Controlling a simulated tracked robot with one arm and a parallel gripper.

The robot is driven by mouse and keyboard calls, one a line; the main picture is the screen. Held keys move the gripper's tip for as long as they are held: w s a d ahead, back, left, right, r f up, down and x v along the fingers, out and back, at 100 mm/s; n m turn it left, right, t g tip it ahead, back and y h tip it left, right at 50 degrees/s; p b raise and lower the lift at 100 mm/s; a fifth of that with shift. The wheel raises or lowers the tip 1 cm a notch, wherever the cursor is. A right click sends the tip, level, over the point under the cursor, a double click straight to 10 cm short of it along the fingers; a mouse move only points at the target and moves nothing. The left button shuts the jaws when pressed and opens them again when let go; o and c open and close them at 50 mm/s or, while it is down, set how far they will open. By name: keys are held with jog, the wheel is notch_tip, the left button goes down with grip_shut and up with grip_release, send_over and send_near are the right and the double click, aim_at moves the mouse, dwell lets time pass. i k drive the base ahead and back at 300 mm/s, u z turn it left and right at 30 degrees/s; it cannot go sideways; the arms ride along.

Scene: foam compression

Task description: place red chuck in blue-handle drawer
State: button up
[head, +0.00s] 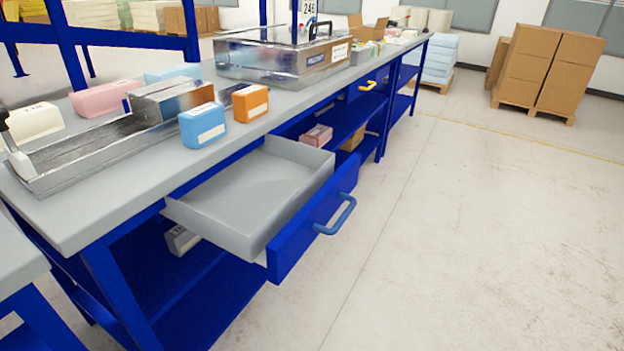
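The blue-handle drawer (250,185) is pulled out from under the workbench. Its grey inside looks empty. Its blue front carries a curved blue handle (336,216) on the right side. I see no clearly red chuck. An orange block (250,103) and a light blue block (202,125), both with white labels on their faces, stand side by side on the bench above the drawer. My gripper is not in the picture.
The grey workbench (110,205) holds a metal fixture (90,150), pink foam (103,98) and a large metal box (280,58). A yellow handle (368,86) shows farther along. A pinkish box (317,135) sits on a shelf. Floor at right is clear; cartons (550,65) stand behind.

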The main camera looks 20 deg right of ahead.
aim_at(261, 185)
jog(key=z, duration=0.5)
jog(key=i, duration=1.7)
